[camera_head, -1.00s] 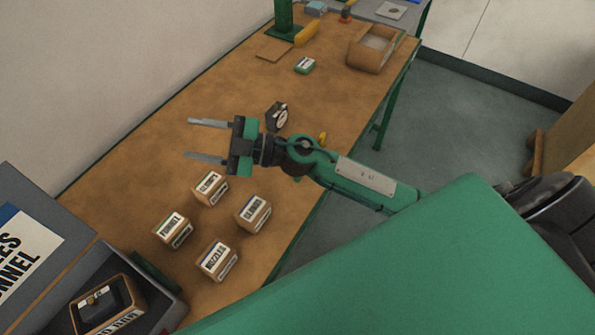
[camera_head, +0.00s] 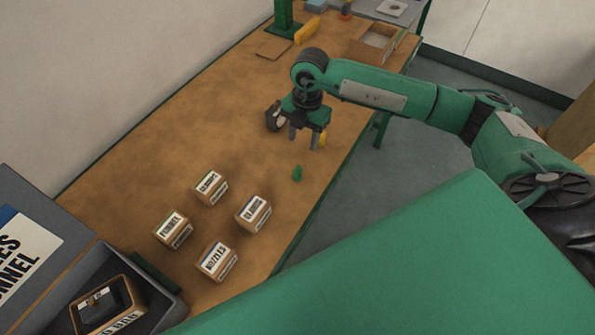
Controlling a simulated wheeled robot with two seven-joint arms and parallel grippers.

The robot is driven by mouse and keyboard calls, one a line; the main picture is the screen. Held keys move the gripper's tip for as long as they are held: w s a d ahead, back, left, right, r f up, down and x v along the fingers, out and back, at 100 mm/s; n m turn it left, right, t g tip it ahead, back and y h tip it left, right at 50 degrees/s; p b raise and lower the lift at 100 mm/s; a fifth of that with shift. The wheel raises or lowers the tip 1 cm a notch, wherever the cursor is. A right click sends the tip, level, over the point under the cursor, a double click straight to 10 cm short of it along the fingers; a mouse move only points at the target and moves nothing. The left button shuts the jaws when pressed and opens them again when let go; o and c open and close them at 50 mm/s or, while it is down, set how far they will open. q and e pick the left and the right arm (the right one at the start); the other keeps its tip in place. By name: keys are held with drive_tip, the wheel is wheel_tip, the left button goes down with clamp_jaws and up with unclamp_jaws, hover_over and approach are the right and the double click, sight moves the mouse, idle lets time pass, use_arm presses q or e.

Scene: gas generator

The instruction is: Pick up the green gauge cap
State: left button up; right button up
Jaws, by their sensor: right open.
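A small green cap-like piece (camera_head: 297,173) stands on the wooden table near its right edge; I take it to be the green gauge cap. My right gripper (camera_head: 303,143) is open and points down. It is above the table, a little beyond the green piece in the picture, with nothing seen between its fingers. A dark round gauge (camera_head: 273,117) sits just left of the gripper, partly hidden by it. A yellow piece (camera_head: 322,138) shows just right of the fingers. My left gripper is not in view.
Several small labelled boxes, among them one marked NOZZLES (camera_head: 217,261), stand on the near part of the wooden table (camera_head: 130,160). A grey bin (camera_head: 160,290) is at the lower left. An open cardboard box (camera_head: 373,44) and green post (camera_head: 284,20) are at the far end.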

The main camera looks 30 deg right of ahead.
sight(298, 168)
drive_tip(key=f, duration=0.2)
drive_tip(key=f+p, duration=0.1)
drive_tip(key=f, duration=0.2)
drive_tip(key=a+f, duration=0.1)
drive_tip(key=f, duration=0.2)
drive_tip(key=shift+s+p, duration=0.3)
drive_tip(key=shift+p, duration=0.05)
drive_tip(key=shift+a+f+p, duration=0.2)
drive_tip(key=shift+f+p, duration=0.25)
drive_tip(key=shift+p, duration=0.05)
drive_tip(key=f, duration=0.1)
drive_tip(key=f+p, duration=0.1)
drive_tip(key=f, duration=0.1)
drive_tip(key=shift+s+a+f, duration=0.1)
drive_tip(key=shift+a+f, duration=0.2)
drive_tip(key=shift+a, duration=0.05)
drive_tip(key=shift+f, duration=0.35)
drive_tip(key=c, duration=1)
